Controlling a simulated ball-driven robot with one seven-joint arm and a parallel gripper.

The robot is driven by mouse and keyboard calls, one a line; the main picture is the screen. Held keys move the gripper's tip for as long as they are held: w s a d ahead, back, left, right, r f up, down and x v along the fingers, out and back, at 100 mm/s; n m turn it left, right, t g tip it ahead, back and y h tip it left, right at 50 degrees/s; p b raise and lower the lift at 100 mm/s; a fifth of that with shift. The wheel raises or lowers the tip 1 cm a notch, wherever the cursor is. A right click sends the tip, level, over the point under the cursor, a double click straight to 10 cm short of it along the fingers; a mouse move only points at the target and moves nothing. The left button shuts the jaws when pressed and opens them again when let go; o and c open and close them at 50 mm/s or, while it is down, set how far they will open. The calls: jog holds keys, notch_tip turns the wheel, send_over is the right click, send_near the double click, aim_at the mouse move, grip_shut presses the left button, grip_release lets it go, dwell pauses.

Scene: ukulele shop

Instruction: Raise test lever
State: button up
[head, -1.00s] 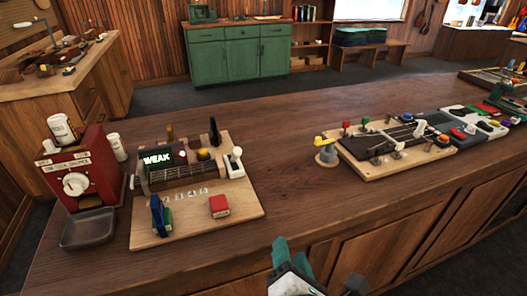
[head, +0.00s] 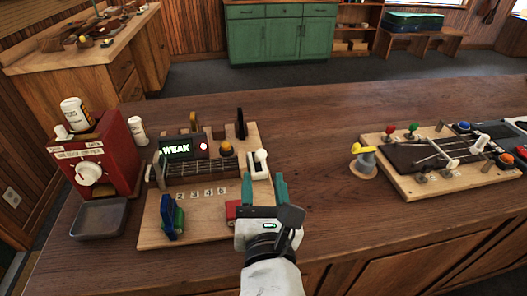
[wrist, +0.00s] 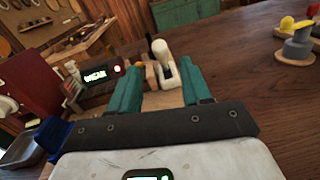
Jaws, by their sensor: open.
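The test lever (head: 261,157) is a white-knobbed lever in a white bracket at the right edge of a wooden test board (head: 200,230). In the wrist view the lever (wrist: 161,50) stands up, leaning slightly, between and beyond my fingers. My gripper (head: 262,188) is open, its two teal fingers pointing toward the lever from the near side. In the wrist view my gripper (wrist: 152,85) shows a clear gap, with nothing held. Whether the fingers touch the bracket cannot be told. A display (head: 180,148) on the board reads "WEAK" beside a lit red dot.
A red block (head: 233,209) on the board is partly hidden by my gripper. Blue and green clips (head: 169,215) stand to the left. A red dispenser (head: 97,160) with a grey tray (head: 98,217) is at the far left. The counter between the boards is mostly clear.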

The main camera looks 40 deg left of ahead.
aim_at(261, 160)
jog(key=x, duration=0.8)
jog(key=shift+w+a, duration=0.1)
jog(key=shift+a, duration=0.05)
jog(key=shift+c, duration=0.3)
grip_shut()
